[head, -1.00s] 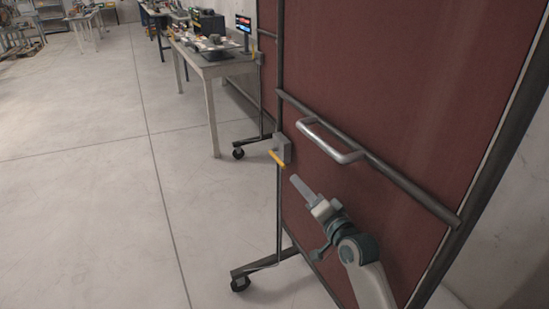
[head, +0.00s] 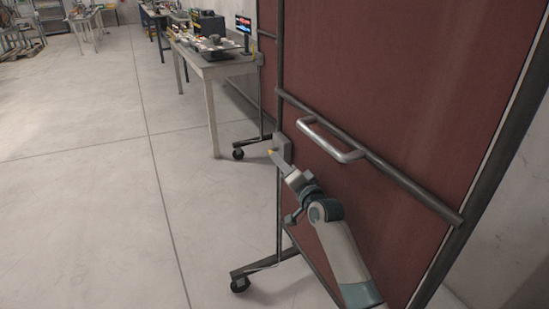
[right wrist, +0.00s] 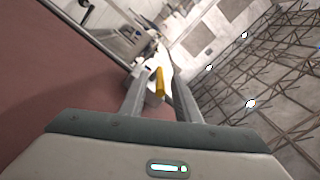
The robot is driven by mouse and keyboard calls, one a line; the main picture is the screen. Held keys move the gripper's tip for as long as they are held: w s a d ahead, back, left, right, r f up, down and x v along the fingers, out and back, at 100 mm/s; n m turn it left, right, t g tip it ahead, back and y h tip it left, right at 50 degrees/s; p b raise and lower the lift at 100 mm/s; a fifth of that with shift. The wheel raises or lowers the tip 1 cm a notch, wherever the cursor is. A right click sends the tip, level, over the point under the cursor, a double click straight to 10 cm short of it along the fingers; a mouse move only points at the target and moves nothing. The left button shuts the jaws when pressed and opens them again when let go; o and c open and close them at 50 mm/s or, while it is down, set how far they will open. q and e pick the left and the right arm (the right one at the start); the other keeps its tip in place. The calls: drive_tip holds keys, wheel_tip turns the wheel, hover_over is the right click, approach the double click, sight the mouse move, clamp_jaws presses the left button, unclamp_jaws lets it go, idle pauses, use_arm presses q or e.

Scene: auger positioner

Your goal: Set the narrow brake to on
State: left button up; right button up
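The brake is a small grey box (head: 284,147) on the near upright of the red panel's frame, with a yellow lever (head: 270,151). In the head view the right gripper (head: 279,161) hides most of the lever, and only a short yellow piece shows. In the right wrist view the yellow lever (right wrist: 159,82) stands between the two fingers of my right gripper (right wrist: 159,88). The fingers are apart, with a gap visible on each side of the lever. My left gripper is out of view.
The red panel (head: 400,80) stands close on the right, with a metal handle (head: 330,140) and a dark rail (head: 410,185). A caster foot (head: 262,268) sits below. A cluttered table (head: 207,68) stands beyond. The floor on the left is clear.

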sight(271, 152)
drive_tip(key=x, duration=0.3)
drive_tip(key=shift+w+a, duration=0.15)
drive_tip(key=shift+w, duration=0.05)
drive_tip(key=shift+w+a, duration=0.2)
drive_tip(key=shift+w, duration=0.4)
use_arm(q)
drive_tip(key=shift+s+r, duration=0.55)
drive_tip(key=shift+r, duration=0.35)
